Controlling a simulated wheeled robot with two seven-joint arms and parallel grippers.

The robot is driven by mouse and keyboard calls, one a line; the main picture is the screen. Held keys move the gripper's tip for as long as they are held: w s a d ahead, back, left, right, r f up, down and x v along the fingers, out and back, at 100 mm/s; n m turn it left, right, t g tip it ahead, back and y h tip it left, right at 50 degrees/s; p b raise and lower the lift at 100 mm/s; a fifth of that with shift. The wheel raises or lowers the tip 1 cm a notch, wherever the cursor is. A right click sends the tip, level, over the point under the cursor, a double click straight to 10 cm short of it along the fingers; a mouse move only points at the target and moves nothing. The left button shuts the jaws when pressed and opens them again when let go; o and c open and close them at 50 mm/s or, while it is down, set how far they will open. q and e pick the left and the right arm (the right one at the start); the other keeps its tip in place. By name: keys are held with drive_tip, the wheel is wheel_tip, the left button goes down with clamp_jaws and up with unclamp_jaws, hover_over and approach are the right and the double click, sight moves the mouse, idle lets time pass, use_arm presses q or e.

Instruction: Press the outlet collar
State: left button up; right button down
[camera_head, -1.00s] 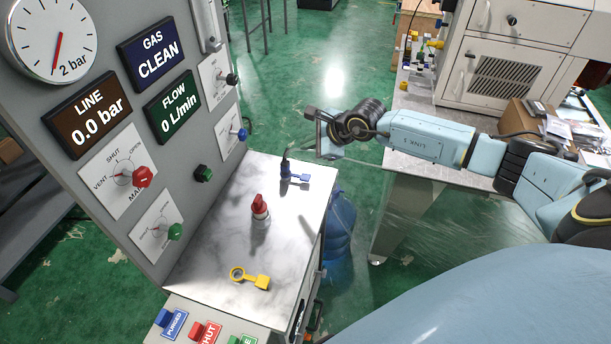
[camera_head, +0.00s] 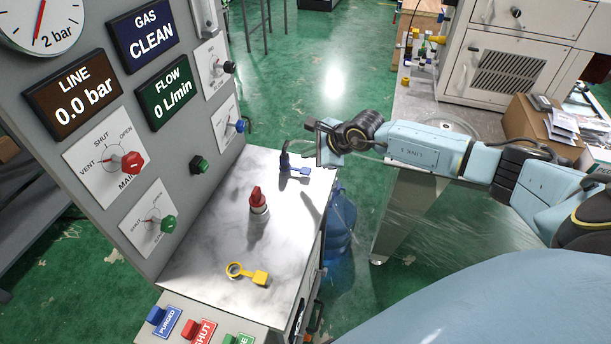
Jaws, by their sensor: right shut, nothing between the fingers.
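On the bench top a dark fitting (camera_head: 284,161) stands upright at the far edge, with a blue tethered cap (camera_head: 300,172) lying beside it. A thin grey hose seems to run from its top toward my right gripper. A red-topped fitting (camera_head: 258,200) stands nearer the middle of the bench. I cannot tell which of these bears the outlet collar. My right gripper (camera_head: 318,146) is just right of the dark fitting, over the far right part of the bench. It is shut and empty; its contact with anything cannot be made out. My left gripper is out of view.
The panel on the left carries a gauge (camera_head: 38,24), displays and several knobs, including a red one (camera_head: 132,162). A yellow ring cap (camera_head: 258,277) lies on the bench (camera_head: 205,260). A blue water bottle (camera_head: 340,225) stands right of it. Label buttons line the bench front.

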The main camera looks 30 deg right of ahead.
sight(304, 169)
drive_tip(key=shift+f+b, duration=0.95)
drive_tip(key=shift+f, duration=0.55)
drive_tip(key=shift+f, duration=0.1)
idle(0.7)
drive_tip(key=shift+f+b, duration=0.3)
drive_tip(key=shift+b, duration=0.1)
drive_tip(key=shift+f+b, duration=0.75)
drive_tip(key=shift+f, duration=0.15)
idle(0.7)
idle(0.4)
drive_tip(key=shift+r+p, duration=1)
drive_tip(key=shift+r, duration=0.35)
drive_tip(key=shift+r+p, duration=1.8)
drive_tip(key=shift+r, duration=0.75)
